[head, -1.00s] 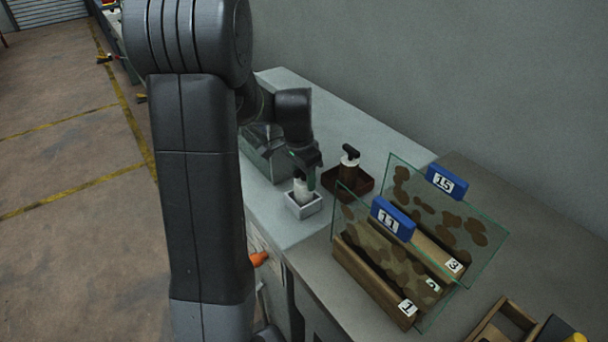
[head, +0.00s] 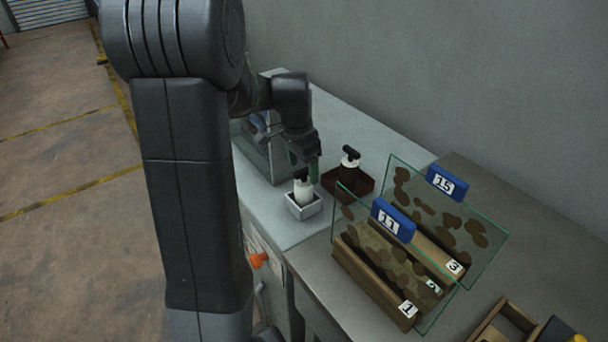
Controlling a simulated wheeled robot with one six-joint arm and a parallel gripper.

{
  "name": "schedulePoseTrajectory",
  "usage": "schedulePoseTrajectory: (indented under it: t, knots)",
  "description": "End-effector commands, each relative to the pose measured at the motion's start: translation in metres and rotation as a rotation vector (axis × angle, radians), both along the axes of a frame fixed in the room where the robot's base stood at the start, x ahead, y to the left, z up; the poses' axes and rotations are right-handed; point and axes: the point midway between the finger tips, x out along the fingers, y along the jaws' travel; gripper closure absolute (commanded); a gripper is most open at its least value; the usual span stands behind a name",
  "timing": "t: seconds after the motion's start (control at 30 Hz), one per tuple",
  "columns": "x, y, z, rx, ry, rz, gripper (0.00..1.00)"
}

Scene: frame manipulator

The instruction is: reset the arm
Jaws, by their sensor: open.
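My arm rises large at the left of the head view and bends over the grey worktop (head: 272,222). My gripper (head: 308,166) points down above the worktop and is open, with nothing seen in it. It is just above a white bottle with a dark top (head: 303,190), which stands upright in a small white tray (head: 304,209).
A wooden rack (head: 370,275) holds glass panes with brown patches and blue tags (head: 393,219) to the right. A glass box (head: 257,160) stands behind my arm. A wooden box (head: 507,318) is at the lower right. A wall closes the back.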

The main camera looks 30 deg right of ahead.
Motion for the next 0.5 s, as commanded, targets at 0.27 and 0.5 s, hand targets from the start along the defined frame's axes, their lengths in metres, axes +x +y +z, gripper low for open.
schedulePoseTrajectory:
  t: [0.27,0.5]
  knots:
    - [0.0,0.008,0.065,-0.003,-0.004,0.001,0.29]
    - [-0.001,0.011,0.093,-0.001,-0.001,0.001,0.29]
